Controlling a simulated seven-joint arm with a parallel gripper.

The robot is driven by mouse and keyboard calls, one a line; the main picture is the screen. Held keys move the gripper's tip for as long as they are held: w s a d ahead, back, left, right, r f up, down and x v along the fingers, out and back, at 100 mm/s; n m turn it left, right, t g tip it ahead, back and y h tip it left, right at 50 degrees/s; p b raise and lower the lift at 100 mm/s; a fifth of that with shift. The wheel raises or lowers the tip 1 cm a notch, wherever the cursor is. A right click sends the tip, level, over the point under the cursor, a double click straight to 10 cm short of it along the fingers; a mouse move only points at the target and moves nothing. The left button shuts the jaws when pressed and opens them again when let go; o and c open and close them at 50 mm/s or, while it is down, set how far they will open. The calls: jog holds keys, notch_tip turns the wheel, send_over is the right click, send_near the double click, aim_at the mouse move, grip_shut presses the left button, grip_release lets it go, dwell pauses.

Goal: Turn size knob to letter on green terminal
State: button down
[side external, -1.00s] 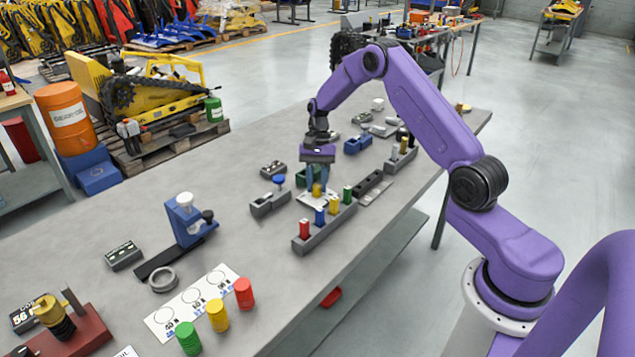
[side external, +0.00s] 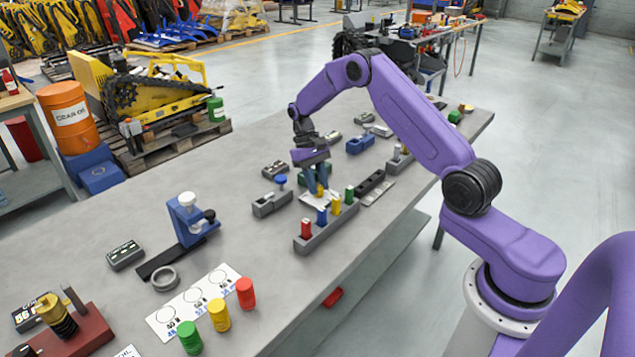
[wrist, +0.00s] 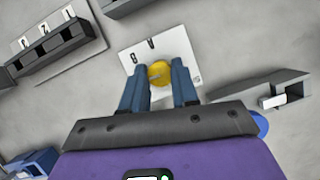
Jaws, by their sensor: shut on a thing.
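A round yellow knob (wrist: 160,73) with a thin grey pointer stands on a white plate (wrist: 136,60) with dark marks along its far edge. In the side view the knob (side external: 320,190) and plate (side external: 308,202) are mid-table. My gripper (wrist: 157,88) points down with its two blue fingers on either side of the knob, shut on it. In the side view my gripper (side external: 315,185) leans over the plate. The marks are too small to read surely.
A grey rack (side external: 318,238) with red, blue, yellow and green pegs stands close in front of the plate. A grey block with a blue knob (side external: 281,180) is to the left. A dark strip holder (wrist: 50,57) with white tiles lies nearby.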

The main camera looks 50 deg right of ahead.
dwell(0.4)
jog(key=c, duration=0.8)
grip_release()
jog(key=shift+c, duration=0.2)
jog(key=shift+r, duration=0.1)
jog(key=v, duration=1.7)
jog(key=shift+w+a+r, duration=0.1)
jog(key=shift+a+r, duration=0.05)
jog(key=shift+a, duration=0.05)
